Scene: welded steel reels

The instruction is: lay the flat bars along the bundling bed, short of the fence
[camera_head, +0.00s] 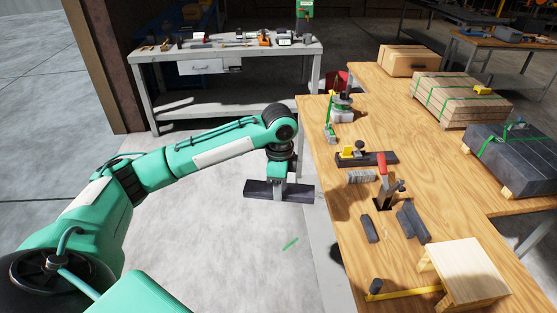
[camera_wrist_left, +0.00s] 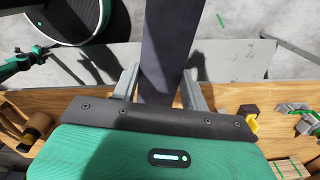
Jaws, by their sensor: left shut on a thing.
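My left gripper (camera_head: 281,188) is shut on a dark flat bar (camera_head: 259,190). It holds the bar roughly level, off the left edge of the wooden table, above the grey floor. In the left wrist view the bar (camera_wrist_left: 168,45) runs between the two grey fingers and out past the top edge. Two more dark pieces, a small one (camera_head: 369,229) and a wider one (camera_head: 412,222), lie on the table. A yellow strip (camera_head: 412,292) lies near the front, by a small wooden stand (camera_head: 468,271). I cannot tell which part is the bed or the fence. My right gripper is out of view.
The wooden table (camera_head: 346,214) carries a red-handled tool (camera_head: 382,164), a grey stack (camera_head: 361,176) and a dark block with a yellow part (camera_head: 378,158). Strapped bundles (camera_head: 460,97) stand at the right. A grey workbench (camera_head: 220,52) stands behind.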

